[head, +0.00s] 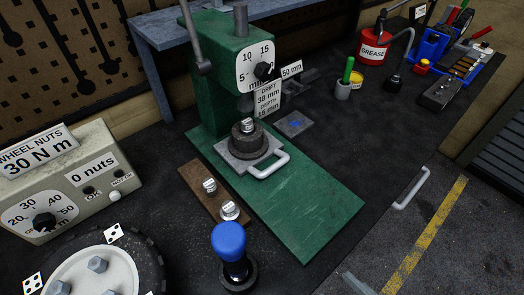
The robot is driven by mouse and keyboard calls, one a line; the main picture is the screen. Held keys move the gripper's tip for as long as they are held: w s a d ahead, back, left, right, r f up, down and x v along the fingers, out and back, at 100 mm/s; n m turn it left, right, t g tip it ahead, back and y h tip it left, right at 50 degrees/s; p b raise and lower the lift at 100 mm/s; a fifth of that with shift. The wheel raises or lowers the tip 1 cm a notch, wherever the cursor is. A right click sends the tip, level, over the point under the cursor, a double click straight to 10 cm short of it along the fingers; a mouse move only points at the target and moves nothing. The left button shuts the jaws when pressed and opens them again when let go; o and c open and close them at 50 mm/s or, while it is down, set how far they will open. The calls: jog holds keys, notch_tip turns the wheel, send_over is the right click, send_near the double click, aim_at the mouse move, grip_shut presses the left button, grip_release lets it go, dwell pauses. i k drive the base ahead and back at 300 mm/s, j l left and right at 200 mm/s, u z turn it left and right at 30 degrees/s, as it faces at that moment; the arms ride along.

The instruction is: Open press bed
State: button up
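The green press (210,95) stands at the middle back with a dial, a dark knob and a lever at its upper left. Its press bed (238,165) is a grey plate with a white handle (268,167) facing the front right. The bed lies on the green base (305,205), beneath the ram. A dark round part (249,146) with a small silver piece (247,125) on top sits on the bed. A sign (269,98) reads drift 38 mm, depth 15 mm. My gripper is not in view.
A wooden strip (193,183) with two silver pieces and a blue-topped tool (229,240) stand left of and before the base. A wheel (95,275) and torque box (70,180) are left. A grease can (374,48) is back right. The base's front is clear.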

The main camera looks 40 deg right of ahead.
aim_at(241, 152)
jog(key=l+z, duration=0.1)
jog(key=l, duration=0.45)
jog(key=l+z, duration=0.15)
jog(key=l, duration=0.35)
jog(key=i+l+z, duration=0.1)
jog(key=l, duration=0.4)
